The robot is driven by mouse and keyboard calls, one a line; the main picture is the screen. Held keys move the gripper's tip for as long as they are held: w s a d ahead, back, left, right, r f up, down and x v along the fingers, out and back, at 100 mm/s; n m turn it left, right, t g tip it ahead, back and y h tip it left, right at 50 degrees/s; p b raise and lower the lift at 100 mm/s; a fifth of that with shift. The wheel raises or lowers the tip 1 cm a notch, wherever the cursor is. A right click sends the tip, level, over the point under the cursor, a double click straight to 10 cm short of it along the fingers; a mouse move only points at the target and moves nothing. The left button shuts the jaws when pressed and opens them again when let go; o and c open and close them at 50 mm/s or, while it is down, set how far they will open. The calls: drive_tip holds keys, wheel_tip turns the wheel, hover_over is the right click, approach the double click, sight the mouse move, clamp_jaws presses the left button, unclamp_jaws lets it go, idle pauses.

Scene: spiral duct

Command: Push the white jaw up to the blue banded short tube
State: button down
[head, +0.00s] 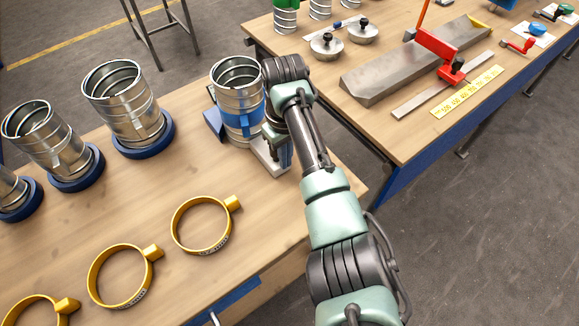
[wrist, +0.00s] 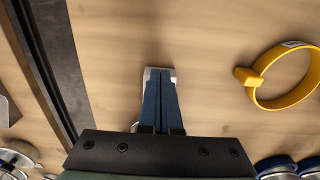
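The short tube with the blue band (head: 238,100) stands upright at the right part of the near bench, silver with ribbed rings. A blue block (head: 213,122) sits against its left side. The white jaw (head: 268,163) lies low at the tube's right, partly hidden by my arm; I cannot tell whether it touches the tube. My gripper (head: 281,155) is beside the tube over the jaw, mostly hidden by my wrist. In the wrist view, its blue fingers (wrist: 160,76) are together, with pale edges of the white jaw (wrist: 148,72) showing around the tips.
Several silver tubes in blue rings (head: 125,105) stand to the left. Several yellow clamp rings (head: 202,224) lie along the near bench's front; one shows in the wrist view (wrist: 286,94). A second bench (head: 420,130) with tools stands right, across a gap. Bare wood lies between rings and tubes.

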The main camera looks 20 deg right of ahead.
drive_tip(key=shift+s+d+p, duration=0.2)
drive_tip(key=shift+s+p, duration=0.35)
drive_tip(key=shift+p, duration=0.05)
wheel_tip(320, 180, up, 9)
drive_tip(key=p, duration=0.9)
